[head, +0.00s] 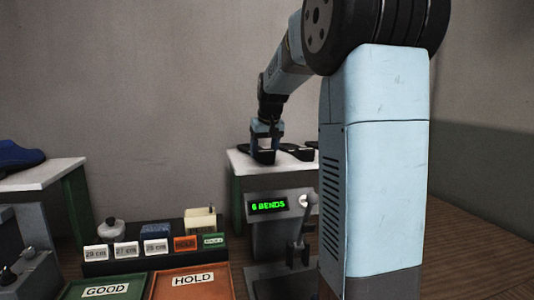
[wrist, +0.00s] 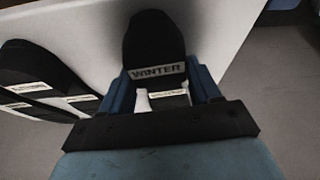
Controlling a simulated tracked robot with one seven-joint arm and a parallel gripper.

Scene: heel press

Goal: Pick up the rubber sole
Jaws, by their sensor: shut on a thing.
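A black rubber sole with a grey WINTER label (wrist: 155,42) sits between the fingers of my gripper (wrist: 164,92) in the wrist view. The gripper is shut on it, and the gripper body hides its near end. In the head view my gripper (head: 265,141) points down at the left part of a white-topped table, with the dark sole (head: 261,157) under it. I cannot tell whether the sole still touches the table top.
Other black soles (wrist: 40,68) lie to the left on the white table top (wrist: 85,25); they also show in the head view (head: 298,151). A display reading 6 BENDS (head: 268,205) and a lever (head: 304,225) stand in front. GOOD (head: 107,290) and HOLD (head: 193,279) trays lie lower left.

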